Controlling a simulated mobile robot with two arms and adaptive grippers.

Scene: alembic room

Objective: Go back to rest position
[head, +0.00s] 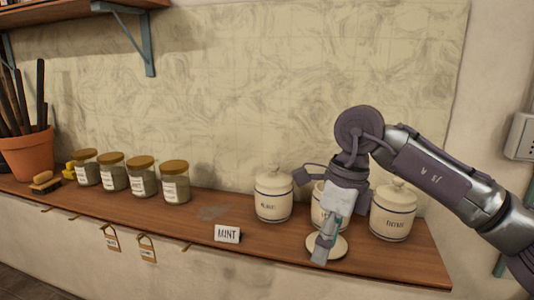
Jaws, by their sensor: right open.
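My right gripper (323,250) reaches in from the right and points down in front of the middle white jar (318,212). Its jaws are open. They are right over a round cream lid (339,249) on the wooden counter; I cannot tell whether they touch it. My gripper and wrist hide much of the middle jar, including its top. My left gripper is not in view.
Lidded white jars stand left (273,200) and right (392,214) of my gripper. A MINT card (227,234) is on the counter (250,240). Several cork-topped glass jars (142,180) and a terracotta pot (28,153) stand left. A wall shelf (60,12) hangs upper left.

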